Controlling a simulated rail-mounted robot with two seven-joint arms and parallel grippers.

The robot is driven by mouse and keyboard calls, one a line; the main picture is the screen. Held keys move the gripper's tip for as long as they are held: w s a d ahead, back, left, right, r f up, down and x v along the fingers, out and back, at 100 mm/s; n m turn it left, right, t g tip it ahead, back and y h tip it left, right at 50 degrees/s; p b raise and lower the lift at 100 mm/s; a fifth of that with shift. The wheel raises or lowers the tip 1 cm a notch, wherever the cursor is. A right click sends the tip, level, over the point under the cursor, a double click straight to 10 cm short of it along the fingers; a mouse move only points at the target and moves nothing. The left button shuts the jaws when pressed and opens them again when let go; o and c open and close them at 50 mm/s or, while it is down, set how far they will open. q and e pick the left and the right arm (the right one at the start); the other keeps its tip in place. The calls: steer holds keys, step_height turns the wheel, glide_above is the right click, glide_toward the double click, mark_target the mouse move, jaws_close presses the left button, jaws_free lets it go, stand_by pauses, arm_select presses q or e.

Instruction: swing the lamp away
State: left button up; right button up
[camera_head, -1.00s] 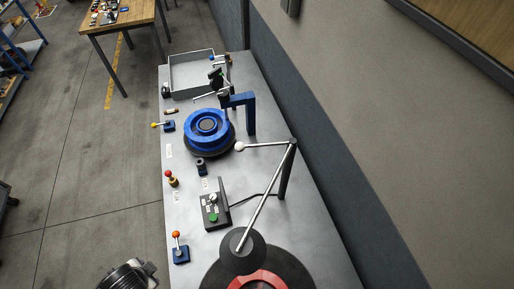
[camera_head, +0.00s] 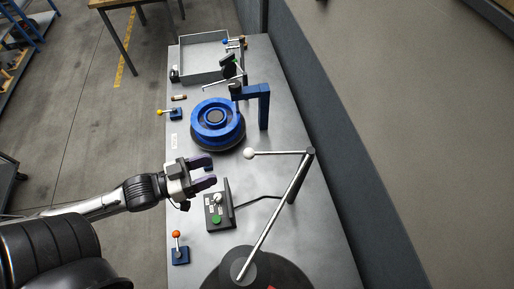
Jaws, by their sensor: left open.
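The lamp (camera_head: 240,266) is a dark round head at the bottom of the view, on a long silver arm (camera_head: 272,215) from the top of a dark post (camera_head: 298,185). A second short rod runs left from the post top and ends in a white ball (camera_head: 249,153). The lamp head hangs over a dark disc (camera_head: 285,268) with a little red showing. My left gripper (camera_head: 213,172) is open and empty, its purple-lined fingers pointing right. It is over the left part of the bench, left of the white ball and apart from it. My right gripper is not in view.
A blue wheel rim (camera_head: 217,118) sits further up the bench (camera_head: 283,105), beside a blue bracket (camera_head: 264,105). A control box (camera_head: 213,210) with a green button and an orange-knobbed lever (camera_head: 178,250) stand near my left gripper. A grey tray (camera_head: 181,68) is at the far end.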

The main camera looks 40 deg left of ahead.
mark_target(254, 152)
arm_select(q)
steer(key=x, duration=0.4)
steer(key=p+x, duration=0.1)
steer(key=x, duration=0.3)
steer(key=r+p+x, duration=0.1)
steer(key=x, duration=0.3)
steer(key=shift+a, duration=0.1)
steer(key=shift+x, duration=0.95)
steer(key=shift+f, duration=0.2)
jaws_close()
steer(key=shift+p, duration=0.3)
